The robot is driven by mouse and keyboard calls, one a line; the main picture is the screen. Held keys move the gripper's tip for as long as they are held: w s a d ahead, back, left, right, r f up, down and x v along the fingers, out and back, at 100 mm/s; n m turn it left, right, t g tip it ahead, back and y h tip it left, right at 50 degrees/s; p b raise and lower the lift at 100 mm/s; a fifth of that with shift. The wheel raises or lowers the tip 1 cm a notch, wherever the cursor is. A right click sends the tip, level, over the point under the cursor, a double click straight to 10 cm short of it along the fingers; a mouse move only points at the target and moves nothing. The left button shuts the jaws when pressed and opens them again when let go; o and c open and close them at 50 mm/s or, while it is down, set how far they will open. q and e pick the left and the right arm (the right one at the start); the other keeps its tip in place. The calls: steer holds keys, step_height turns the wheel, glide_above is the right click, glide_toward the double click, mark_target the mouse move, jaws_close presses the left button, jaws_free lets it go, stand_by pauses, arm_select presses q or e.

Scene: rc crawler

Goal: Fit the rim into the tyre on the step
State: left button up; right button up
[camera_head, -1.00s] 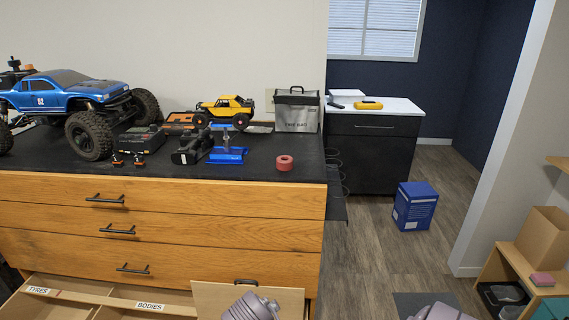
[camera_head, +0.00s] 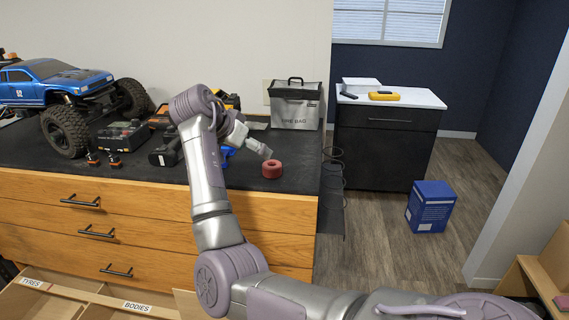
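A small dark-red round piece with a hole in its top (camera_head: 272,170) lies on the black worktop near its front edge; I cannot tell whether it is the rim. My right gripper (camera_head: 262,151), on the arm reaching in from the bottom right, is just above and left of this piece. Its fingers are small and partly hidden, so I cannot tell whether they are open or touch it. I cannot make out the tyre on a step. My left gripper is not in view.
A blue stand (camera_head: 228,154) is mostly hidden behind my arm. The blue truck (camera_head: 55,82), a black charger (camera_head: 122,136) and a grey bag (camera_head: 296,105) stand on the worktop. Below is an open drawer labelled TYRES and BODIES (camera_head: 85,298). A blue box (camera_head: 430,207) stands on the floor.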

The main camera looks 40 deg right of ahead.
mark_target(271, 165)
steer(key=x, duration=0.1)
steer(key=p+x, duration=0.1)
steer(key=x, duration=0.2)
steer(key=shift+a+f, duration=0.15)
steer(key=shift+f, duration=0.25)
steer(key=p+x, duration=0.1)
steer(key=x, duration=0.2)
steer(key=shift+d+p, duration=0.2)
steer(key=shift+p, duration=0.15)
steer(key=p+x, duration=0.1)
steer(key=x, duration=0.2)
steer(key=shift+d+f, duration=0.15)
steer(key=shift+f, duration=0.15)
steer(key=shift+w+d+f, duration=0.1)
steer(key=shift+d+f, duration=0.05)
steer(key=shift+f, duration=0.1)
steer(key=shift+c, duration=1)
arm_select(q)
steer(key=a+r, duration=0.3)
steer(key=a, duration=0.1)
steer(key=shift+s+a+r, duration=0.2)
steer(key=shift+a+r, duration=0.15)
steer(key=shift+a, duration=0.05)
arm_select(e)
steer(key=c, duration=0.9)
steer(key=shift+r, duration=0.15)
